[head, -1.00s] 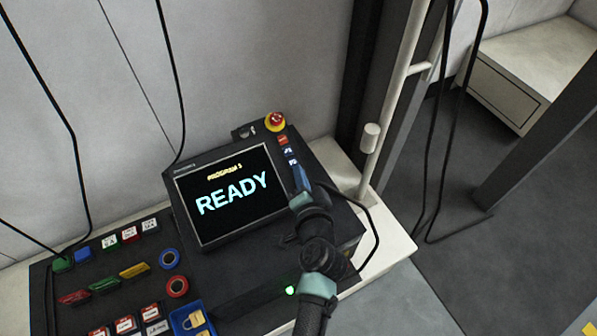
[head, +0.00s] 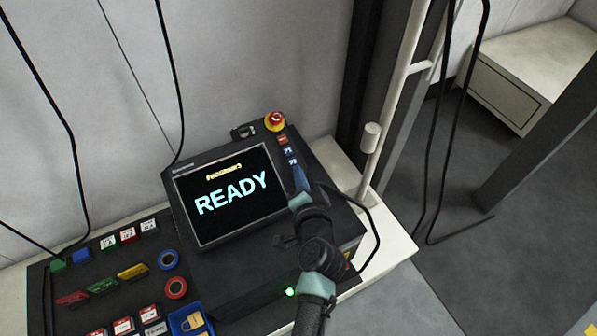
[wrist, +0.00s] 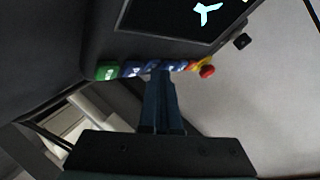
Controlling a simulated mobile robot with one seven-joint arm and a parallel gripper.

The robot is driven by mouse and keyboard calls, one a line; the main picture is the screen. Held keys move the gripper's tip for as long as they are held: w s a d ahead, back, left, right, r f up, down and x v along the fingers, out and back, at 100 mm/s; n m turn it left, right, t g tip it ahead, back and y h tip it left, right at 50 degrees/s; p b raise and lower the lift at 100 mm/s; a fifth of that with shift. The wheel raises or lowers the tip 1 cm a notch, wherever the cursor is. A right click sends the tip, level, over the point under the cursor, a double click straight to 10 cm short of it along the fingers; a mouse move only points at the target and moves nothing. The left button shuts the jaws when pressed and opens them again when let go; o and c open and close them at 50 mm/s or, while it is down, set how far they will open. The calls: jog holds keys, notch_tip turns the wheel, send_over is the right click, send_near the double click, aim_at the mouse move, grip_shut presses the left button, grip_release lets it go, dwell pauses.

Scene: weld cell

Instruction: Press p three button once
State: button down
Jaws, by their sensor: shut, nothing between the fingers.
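The pendant (head: 215,243) stands on the bench, its screen (head: 228,196) showing "PROGRAM 3" and "READY". Its right edge bears a column of buttons: an orange-red one (head: 282,140), P1 (head: 288,151) and P2 (head: 292,161). The P3 button is not readable in the head view; my gripper covers the column below P2. My gripper (head: 298,170) is shut and empty, its blue fingertips at the column just below P2. In the wrist view the fingertips (wrist: 160,76) overlap the row of blue buttons (wrist: 132,69), with a green button (wrist: 107,71) at the left end. I cannot tell whether they touch.
A red emergency stop (head: 275,121) on a yellow base sits above the button column. A panel of coloured buttons (head: 132,271) and a blue box with a padlock sign (head: 187,321) lie to the left. A black cable loops right of the pendant.

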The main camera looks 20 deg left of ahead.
jog(key=shift+s+d+r+p, duration=0.15)
jog(key=shift+r+p, duration=0.2)
jog(key=shift+r, duration=0.05)
jog(key=shift+s+d+r+p, duration=0.1)
jog(key=shift+r+p, duration=0.25)
jog(key=shift+r, duration=0.05)
jog(key=shift+s+d+r+p, duration=0.3)
jog(key=shift+r+p, duration=0.3)
jog(key=shift+r, duration=0.15)
jog(key=shift+s+d+r+p, duration=0.15)
jog(key=shift+d+r+p, duration=0.2)
jog(key=shift+r+p, duration=0.35)
jog(key=shift+s+d+r+p, duration=0.3)
jog(key=shift+r+p, duration=0.25)
jog(key=shift+r, duration=0.2)
